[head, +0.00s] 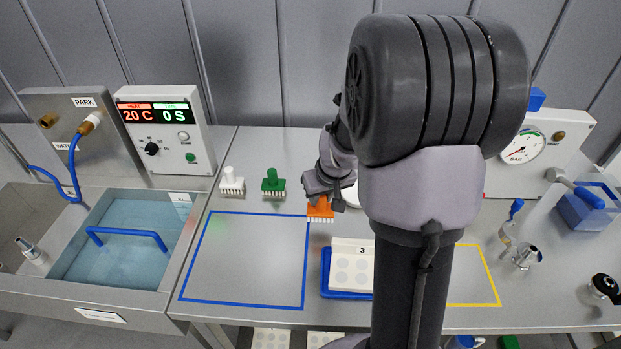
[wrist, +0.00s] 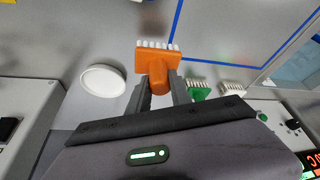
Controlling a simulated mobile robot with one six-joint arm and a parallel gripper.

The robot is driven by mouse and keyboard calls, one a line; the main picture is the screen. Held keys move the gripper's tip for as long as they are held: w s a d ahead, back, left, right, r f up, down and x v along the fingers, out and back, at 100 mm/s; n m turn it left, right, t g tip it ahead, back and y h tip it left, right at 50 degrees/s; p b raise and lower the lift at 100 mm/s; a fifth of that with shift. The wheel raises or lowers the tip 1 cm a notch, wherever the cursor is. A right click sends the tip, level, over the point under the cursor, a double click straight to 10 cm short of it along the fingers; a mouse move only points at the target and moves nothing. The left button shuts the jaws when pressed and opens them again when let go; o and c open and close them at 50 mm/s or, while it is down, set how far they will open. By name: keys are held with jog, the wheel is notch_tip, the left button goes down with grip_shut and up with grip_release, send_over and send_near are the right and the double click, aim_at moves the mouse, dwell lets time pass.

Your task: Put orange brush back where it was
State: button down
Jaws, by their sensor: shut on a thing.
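The orange brush (head: 320,208) is in my gripper, upright with its white bristles down, just right of the green brush near the back of the worktop. In the wrist view the orange brush (wrist: 157,66) sits between the two fingers. My gripper (wrist: 160,88) is shut on its handle. The bristles are close to the worktop; I cannot tell whether they touch it. The green brush (head: 273,184) and the white brush (head: 231,182) stand in a row to the left.
A blue-outlined area (head: 247,213) lies empty in front of the brushes. A blue tray (head: 346,294) with a white card (head: 352,262) marked 3 stands to its right. A white round dish (wrist: 104,80) is beside my gripper. A water basin (head: 126,238) is at the left.

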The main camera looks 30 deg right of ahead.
jog(key=w+d+f+b, duration=0.1)
jog(key=w+d, duration=0.1)
jog(key=w, duration=0.1)
jog(key=w+d+f+b, duration=0.1)
jog(key=w+d+f, duration=0.1)
jog(key=w, duration=0.2)
jog(key=w+d+f+b, duration=0.1)
jog(key=w+d, duration=0.1)
jog(key=w, duration=0.2)
jog(key=shift+w+d+f, duration=0.15)
jog(key=shift+w+d, duration=0.1)
jog(key=shift+d, duration=0.05)
jog(key=shift+f, duration=0.3)
jog(key=shift+r, duration=0.15)
jog(key=c, duration=1.2)
grip_release()
jog(key=shift+o, duration=0.2)
